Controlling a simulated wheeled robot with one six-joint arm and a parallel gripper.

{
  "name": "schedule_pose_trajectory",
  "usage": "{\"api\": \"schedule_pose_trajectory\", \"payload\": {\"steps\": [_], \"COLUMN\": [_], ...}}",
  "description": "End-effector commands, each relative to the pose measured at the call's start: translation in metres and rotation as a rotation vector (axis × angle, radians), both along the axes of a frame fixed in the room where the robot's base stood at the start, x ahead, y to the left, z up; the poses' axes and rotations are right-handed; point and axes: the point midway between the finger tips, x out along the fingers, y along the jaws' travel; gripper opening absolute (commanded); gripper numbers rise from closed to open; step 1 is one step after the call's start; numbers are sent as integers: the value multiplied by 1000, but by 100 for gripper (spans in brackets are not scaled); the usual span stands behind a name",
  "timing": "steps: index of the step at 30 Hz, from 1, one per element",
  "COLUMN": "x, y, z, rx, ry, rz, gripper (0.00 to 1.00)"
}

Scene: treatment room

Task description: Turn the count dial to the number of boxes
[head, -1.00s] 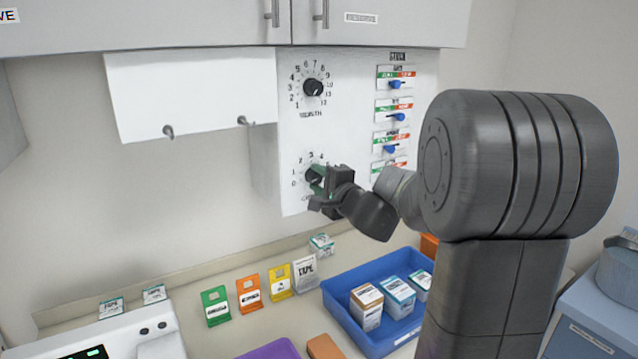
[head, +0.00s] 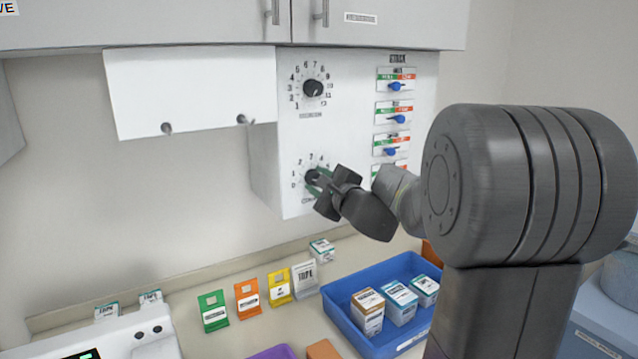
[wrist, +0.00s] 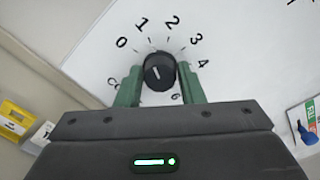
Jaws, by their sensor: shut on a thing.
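The count dial (wrist: 160,72) is a black knob with a white line on the lower part of a white wall panel. In the wrist view it sits between the two green fingers of my gripper (wrist: 158,88), which is shut on it. The white line points up and left, roughly toward the 1. In the head view, my gripper (head: 319,183) partly covers the dial (head: 311,177) and some of its numbers.
The blue tray (head: 345,325) is on the counter below. A month dial (head: 313,88) is above, and blue sliders (head: 398,118) are at right. Coloured packets (head: 247,299) and a small box (head: 321,250) stand on the counter. A white cabinet (head: 190,90) hangs left.

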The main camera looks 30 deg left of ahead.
Motion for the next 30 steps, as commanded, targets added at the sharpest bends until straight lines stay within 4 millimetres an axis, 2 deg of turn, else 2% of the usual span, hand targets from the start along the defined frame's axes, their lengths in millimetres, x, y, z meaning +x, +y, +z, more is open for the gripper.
{"api": "schedule_pose_trajectory", "payload": {"steps": [10, 11, 13, 14, 23, 26, 30], "x": [0, 0, 0, 0, -1, -3, -13], "y": [0, 0, 0, 0, -1, -8, -26], "z": [-1, -1, -1, -1, 0, 0, -1], "rx": [-1, 0, 0, 0, 0, 1, 1], "ry": [3, 2, 2, 1, 1, 0, -1], "rz": [-1, 0, -1, -1, -1, -2, -3], "gripper": [12, 41, 54, 57, 57, 57, 57]}}
